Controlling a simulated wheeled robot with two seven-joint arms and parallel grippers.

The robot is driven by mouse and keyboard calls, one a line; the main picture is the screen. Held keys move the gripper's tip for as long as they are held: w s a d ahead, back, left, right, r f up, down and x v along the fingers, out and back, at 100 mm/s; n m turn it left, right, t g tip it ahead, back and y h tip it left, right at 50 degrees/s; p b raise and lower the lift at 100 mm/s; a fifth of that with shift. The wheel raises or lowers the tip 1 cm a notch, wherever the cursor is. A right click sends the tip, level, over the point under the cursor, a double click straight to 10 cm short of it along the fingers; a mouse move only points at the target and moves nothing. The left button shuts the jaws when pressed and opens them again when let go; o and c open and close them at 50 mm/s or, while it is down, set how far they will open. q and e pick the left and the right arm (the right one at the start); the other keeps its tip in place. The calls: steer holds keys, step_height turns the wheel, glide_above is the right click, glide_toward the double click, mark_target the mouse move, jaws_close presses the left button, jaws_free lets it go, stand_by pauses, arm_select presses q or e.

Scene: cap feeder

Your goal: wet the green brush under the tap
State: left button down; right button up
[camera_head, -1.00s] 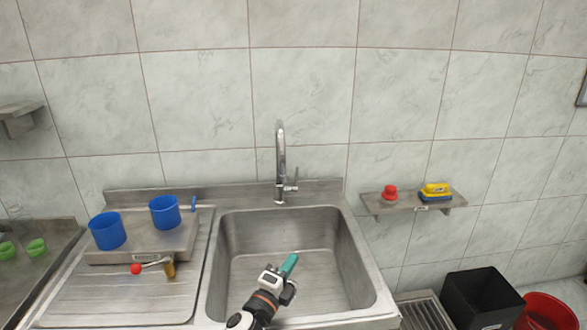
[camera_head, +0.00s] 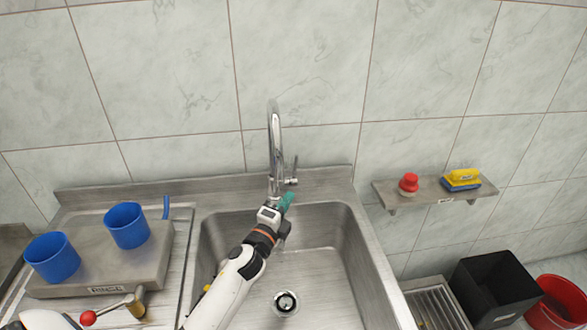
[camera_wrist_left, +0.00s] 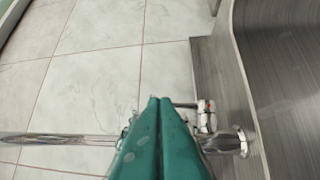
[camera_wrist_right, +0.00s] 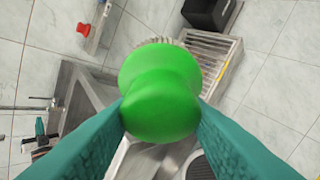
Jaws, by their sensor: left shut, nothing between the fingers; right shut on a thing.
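The green brush (camera_wrist_right: 160,92) is between the fingers of my right gripper (camera_wrist_right: 163,110) in the right wrist view; some pale bristles show past its far side. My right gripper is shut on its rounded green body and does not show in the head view. The chrome tap (camera_head: 274,150) stands at the back of the sink, with its lever (camera_head: 291,178) on the right side. My left gripper (camera_head: 287,200) is shut and empty, close in front of the tap's base. The left wrist view shows its teal fingers beside the tap (camera_wrist_left: 70,138); I cannot tell whether they touch. No water shows.
The steel sink (camera_head: 340,275) has its drain (camera_head: 286,303) clear. Two blue cups (camera_head: 126,225) stand on a raised block at left, near a red-knobbed lever (camera_head: 89,317). A wall shelf (camera_head: 425,199) holds a red-topped item and a yellow-blue one. A black bin (camera_head: 496,287) stands at right.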

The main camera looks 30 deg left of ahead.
steer(key=shift+f+b, duration=0.5)
steer(key=shift+f, duration=0.05)
steer(key=shift+w, duration=0.1)
arm_select(q)
steer(key=w+a+r, duration=0.1)
steer(key=w+a, duration=0.2)
steer(key=w, duration=0.7)
steer(key=shift+a+r, duration=0.2)
steer(key=shift+r, duration=0.1)
steer(key=shift+w, duration=0.1)
arm_select(e)
steer(key=shift+f, duration=0.1)
